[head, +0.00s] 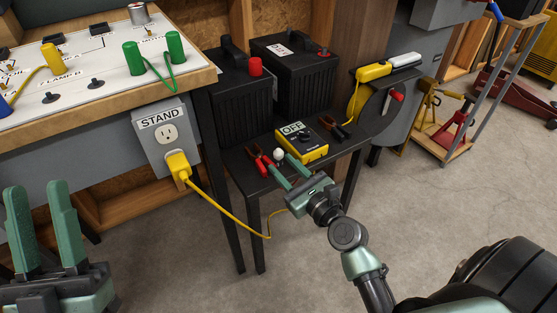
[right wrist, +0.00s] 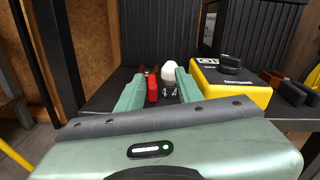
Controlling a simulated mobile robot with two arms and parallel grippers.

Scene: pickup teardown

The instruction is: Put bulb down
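The white bulb (head: 279,155) is at the small black table, between the red-handled clamps and the yellow charger box. It also shows in the right wrist view (right wrist: 168,73), just beyond the fingertips and nearer the right-hand finger. My right gripper (head: 279,163) is low at the table with its green fingers apart on either side of the bulb's line. A gap shows between the fingers and the bulb in the right wrist view. The bulb's base is partly hidden. My left gripper (head: 40,190) is open and empty at the lower left, away from the table.
The yellow charger box (head: 302,140) marked OFF stands right of the gripper. A red-handled clamp (right wrist: 152,88) lies close by the left-hand finger. Two black batteries (head: 300,75) stand behind. The black table (head: 240,172) has a bare front left part. A yellow cord (head: 225,208) hangs in front.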

